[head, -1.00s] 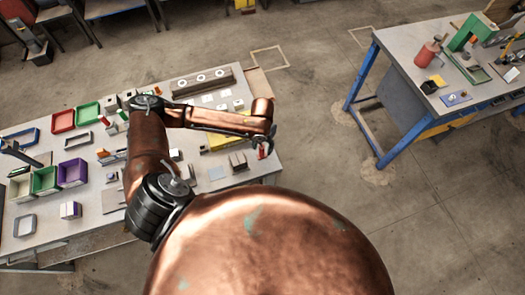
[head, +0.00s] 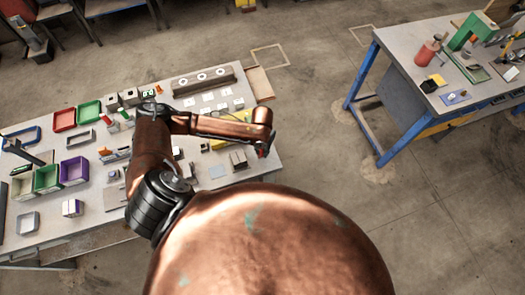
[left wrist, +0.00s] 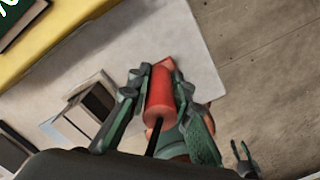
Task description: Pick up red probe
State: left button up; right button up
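The red probe (left wrist: 160,98) shows in the left wrist view as a red cylinder with a thin black shaft at its lower end. It lies between the two fingers of my left gripper (left wrist: 160,84), which are closed in on its sides. In the head view the left gripper (head: 264,148) is near the right end of the workbench, with a little red at its fingers. Whether the probe touches the bench is unclear. My right gripper is not in view.
The grey workbench (head: 110,197) holds red, green and purple bins (head: 74,171), a yellow item (head: 216,143) and small blocks (head: 239,160). A second blue-legged table (head: 400,50) stands at the right. Open floor lies between them.

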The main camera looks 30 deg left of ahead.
pick_arm(q)
grip_shut()
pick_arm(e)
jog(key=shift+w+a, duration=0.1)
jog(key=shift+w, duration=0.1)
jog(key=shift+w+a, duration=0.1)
pick_arm(q)
jog(key=shift+r, duration=0.1)
